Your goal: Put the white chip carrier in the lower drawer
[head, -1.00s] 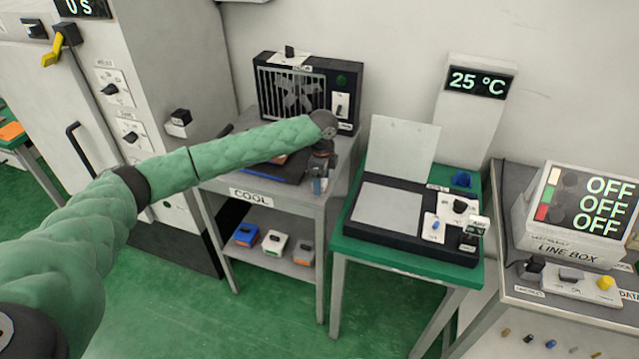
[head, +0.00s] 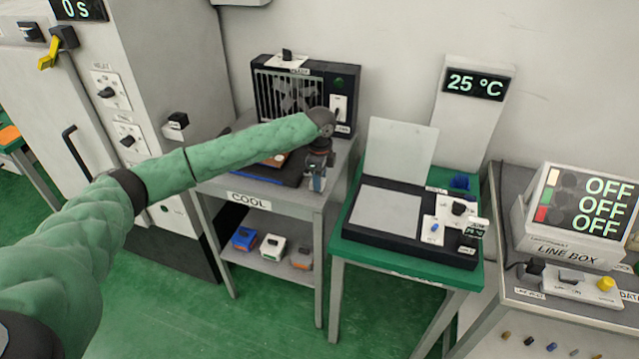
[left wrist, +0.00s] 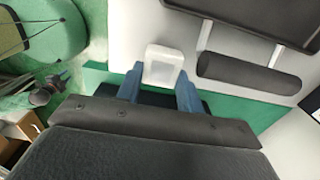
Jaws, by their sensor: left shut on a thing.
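My left gripper (head: 317,183) points down at the right edge of the grey table marked COOL. In the left wrist view, its two blue fingers (left wrist: 160,90) are shut on a small white block, which I take as the white chip carrier (left wrist: 164,62). The carrier is too small and hidden to make out in the head view. I cannot pick out the lower drawer in either view. My right gripper is not in view.
The table's lower shelf holds a blue box (head: 244,239), a white box (head: 272,247) and an orange-grey box (head: 301,256). A fan unit (head: 300,95) stands at the table's back. A green table (head: 462,278) with a black lidded device (head: 385,215) stands to the right.

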